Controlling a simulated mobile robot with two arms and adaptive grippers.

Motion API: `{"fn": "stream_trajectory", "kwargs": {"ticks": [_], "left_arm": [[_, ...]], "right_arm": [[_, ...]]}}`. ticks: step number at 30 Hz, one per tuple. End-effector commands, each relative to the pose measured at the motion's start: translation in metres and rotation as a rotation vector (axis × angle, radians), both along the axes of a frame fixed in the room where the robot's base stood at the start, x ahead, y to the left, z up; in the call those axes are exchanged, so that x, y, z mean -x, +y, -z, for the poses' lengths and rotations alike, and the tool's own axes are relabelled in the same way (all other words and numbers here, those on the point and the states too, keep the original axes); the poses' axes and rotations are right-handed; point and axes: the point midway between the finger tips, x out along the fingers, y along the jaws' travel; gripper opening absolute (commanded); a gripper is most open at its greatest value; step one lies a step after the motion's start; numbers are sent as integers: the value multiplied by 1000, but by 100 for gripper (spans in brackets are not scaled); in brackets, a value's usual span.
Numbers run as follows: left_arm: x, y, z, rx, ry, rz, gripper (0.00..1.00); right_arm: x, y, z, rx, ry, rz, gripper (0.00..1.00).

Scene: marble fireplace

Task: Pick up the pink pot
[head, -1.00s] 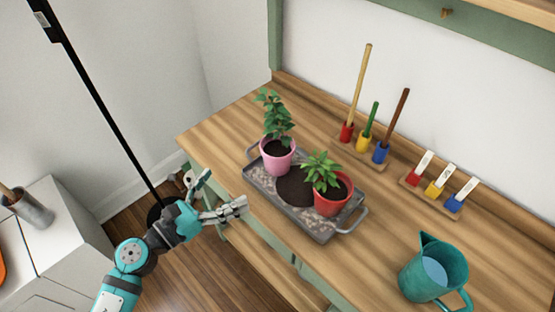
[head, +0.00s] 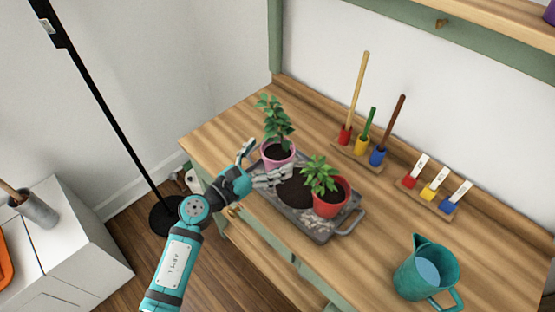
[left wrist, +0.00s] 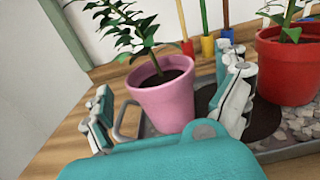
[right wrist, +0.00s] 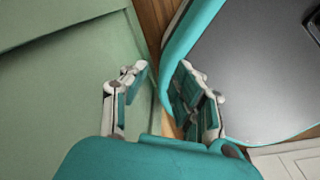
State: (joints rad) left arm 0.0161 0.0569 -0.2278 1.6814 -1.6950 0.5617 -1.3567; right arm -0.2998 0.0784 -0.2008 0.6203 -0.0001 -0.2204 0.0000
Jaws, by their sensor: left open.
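The pink pot (head: 279,158) holds dark soil and a leafy green plant. It stands at the left end of a grey metal tray (head: 322,236) on the wooden bench. My left gripper (head: 259,163) is open, with one finger on either side of the pot's near side in the head view. In the left wrist view the pink pot (left wrist: 163,101) is between the spread fingers of my left gripper (left wrist: 170,115), with gaps on both sides. My right gripper (right wrist: 155,98) is open and empty, seen only in its own wrist view.
A red pot (head: 331,200) with a plant stands on the tray, right of the pink pot, beside a dark soil patch (head: 293,192). A teal watering can (head: 425,270) stands at the right. Tool holders (head: 358,155) line the back. Bare wood lies left of the tray.

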Motion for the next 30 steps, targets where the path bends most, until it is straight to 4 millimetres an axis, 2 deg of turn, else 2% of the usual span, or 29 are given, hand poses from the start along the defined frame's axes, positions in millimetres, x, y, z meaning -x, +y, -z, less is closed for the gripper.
{"fn": "stream_trajectory", "kwargs": {"ticks": [3,6,16,30], "left_arm": [[-17,-12,-1,6,0,1,100],[-25,-21,0,4,1,1,100],[-29,-25,1,1,0,0,99],[-29,-25,1,1,1,0,37]], "right_arm": [[0,-1,-3,1,1,0,29],[0,-1,-4,1,1,-1,29],[0,-3,-4,4,0,-1,29],[0,-3,-4,4,0,0,29]]}}
